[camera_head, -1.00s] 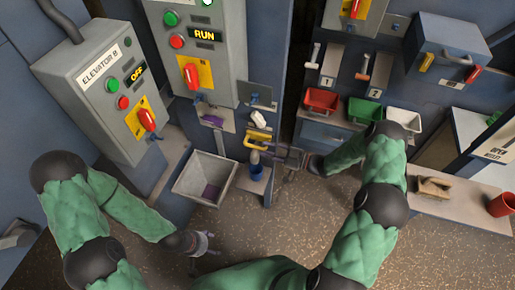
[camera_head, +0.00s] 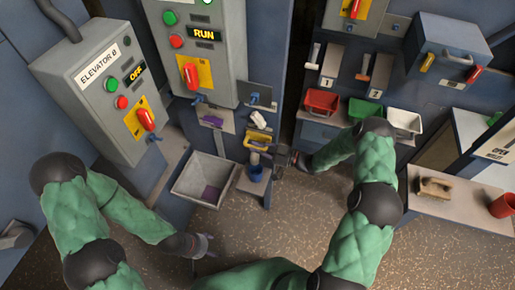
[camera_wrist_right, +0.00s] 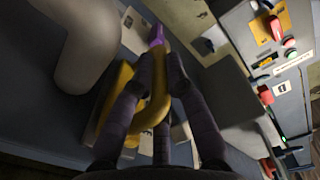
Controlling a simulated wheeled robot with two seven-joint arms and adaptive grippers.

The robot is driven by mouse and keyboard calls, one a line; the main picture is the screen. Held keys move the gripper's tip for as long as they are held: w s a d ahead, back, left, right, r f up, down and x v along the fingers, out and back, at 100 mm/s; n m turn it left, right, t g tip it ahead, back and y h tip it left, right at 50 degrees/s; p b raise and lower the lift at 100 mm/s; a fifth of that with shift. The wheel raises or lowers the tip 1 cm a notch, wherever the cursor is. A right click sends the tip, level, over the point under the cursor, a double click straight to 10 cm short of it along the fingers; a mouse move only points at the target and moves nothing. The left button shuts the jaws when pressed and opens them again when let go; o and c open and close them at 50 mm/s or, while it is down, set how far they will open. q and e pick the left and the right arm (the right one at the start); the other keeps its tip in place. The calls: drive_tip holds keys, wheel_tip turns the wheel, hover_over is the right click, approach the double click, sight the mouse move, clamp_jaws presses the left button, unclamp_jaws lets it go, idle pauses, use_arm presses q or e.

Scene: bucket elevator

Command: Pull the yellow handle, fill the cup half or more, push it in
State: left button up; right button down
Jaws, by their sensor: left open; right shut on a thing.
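The yellow handle (camera_head: 258,140) sticks out from the cabinet front below the RUN panel. My right gripper (camera_head: 272,150) is at it from the right. In the right wrist view my right gripper (camera_wrist_right: 164,80) has its fingers around the yellow handle (camera_wrist_right: 158,108) and is shut on it. A blue cup (camera_head: 256,174) stands upright on a small grey ledge just below the handle, under a grey spout. The cup's contents cannot be made out. My left gripper (camera_head: 203,245) is open and empty, low over the floor in front of the grey bin.
A grey open bin (camera_head: 186,186) with something purple inside is left of the cup. The RUN panel (camera_head: 200,50) and the OFF panel (camera_head: 97,90) stand above. Red (camera_head: 322,102), green (camera_head: 365,110) and white (camera_head: 404,122) bins are at right. The floor in front is clear.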

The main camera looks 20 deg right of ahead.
drive_tip(key=s+a+p, duration=0.1)
drive_tip(key=s+a, duration=0.2)
drive_tip(key=s, duration=0.2)
drive_tip(key=shift+s+a+f, duration=0.15)
drive_tip(key=shift+s+a, duration=0.05)
drive_tip(key=shift+a, duration=0.2)
drive_tip(key=c, duration=1.2)
unclamp_jaws()
drive_tip(key=shift+s, duration=0.1)
drive_tip(key=shift+c, duration=0.2)
drive_tip(key=shift+d, duration=0.1)
drive_tip(key=v, duration=1.1)
drive_tip(key=shift+s+d, duration=0.25)
drive_tip(key=shift+d, duration=0.1)
